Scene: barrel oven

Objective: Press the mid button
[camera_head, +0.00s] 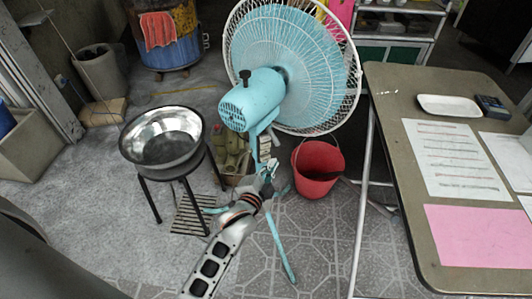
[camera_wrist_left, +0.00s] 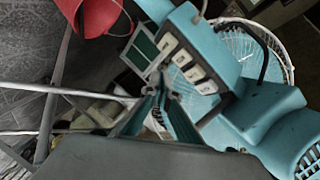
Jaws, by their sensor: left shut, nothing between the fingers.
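A light-blue standing fan (camera_head: 252,98) with a round wire cage stands in the middle of the head view, its back towards me. In the left wrist view its control panel (camera_wrist_left: 222,48) carries a row of several white buttons (camera_wrist_left: 194,73). I cannot read which of them is the mid button. My left gripper (camera_head: 268,170) is just below the fan's motor housing, by the panel. In the left wrist view the left gripper (camera_wrist_left: 160,88) is shut and empty, its tips close to the lower-left side of the button row. Whether they touch the panel is unclear. My right gripper is out of view.
A red bucket (camera_head: 317,168) stands on the floor right of the fan pole. A metal bowl (camera_head: 162,138) sits on a black stool to the left. A table (camera_head: 392,100) with papers and a white tray (camera_head: 449,105) fills the right. Tiled floor is open in front.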

